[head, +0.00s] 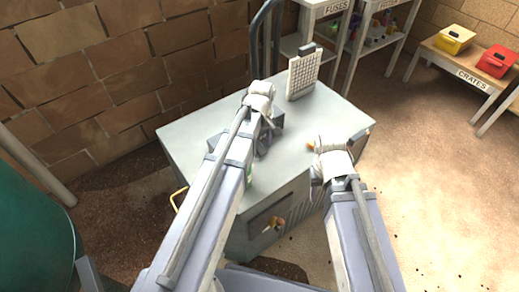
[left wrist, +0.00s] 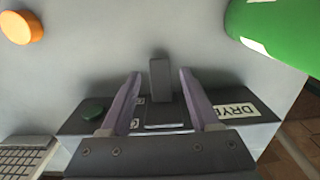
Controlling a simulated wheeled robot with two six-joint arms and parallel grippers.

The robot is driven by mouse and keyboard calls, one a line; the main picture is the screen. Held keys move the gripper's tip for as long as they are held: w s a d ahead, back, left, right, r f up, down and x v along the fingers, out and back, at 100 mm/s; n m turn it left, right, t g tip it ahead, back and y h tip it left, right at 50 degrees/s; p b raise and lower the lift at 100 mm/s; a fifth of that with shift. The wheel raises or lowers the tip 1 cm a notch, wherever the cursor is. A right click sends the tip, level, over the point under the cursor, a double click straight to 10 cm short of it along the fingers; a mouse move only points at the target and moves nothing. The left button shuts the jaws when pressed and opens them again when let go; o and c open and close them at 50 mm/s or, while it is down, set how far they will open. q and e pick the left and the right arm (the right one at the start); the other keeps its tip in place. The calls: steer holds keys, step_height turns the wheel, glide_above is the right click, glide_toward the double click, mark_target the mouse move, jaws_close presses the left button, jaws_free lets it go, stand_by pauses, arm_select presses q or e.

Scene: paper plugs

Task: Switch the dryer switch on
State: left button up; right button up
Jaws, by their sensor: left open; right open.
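The dryer switch is a dark box (left wrist: 255,128) with a partly covered label reading "DRYE". In the left wrist view its grey lever (left wrist: 160,80) stands up between my left fingers, with a visible gap on each side. A dark green round button (left wrist: 93,110) is on the same box. In the head view the box (head: 217,142) is mostly hidden behind my left arm. My left gripper (left wrist: 160,73) is open around the lever and points down at the box. My right gripper (head: 315,178) is by the worktop's front right edge, apart from the switch; its fingers are largely hidden.
The box sits on a pale grey cabinet top (head: 335,115). A gridded panel (head: 302,75) stands at its back, and an orange knob (head: 310,146) is near my right gripper. Shelves (head: 385,45) and a crate bench (head: 460,70) stand behind. A green drum (head: 35,230) is at left.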

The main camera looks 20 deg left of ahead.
arm_select(q)
steer(key=shift+f+b, duration=1)
steer(key=shift+f, duration=0.15)
steer(key=c, duration=0.8)
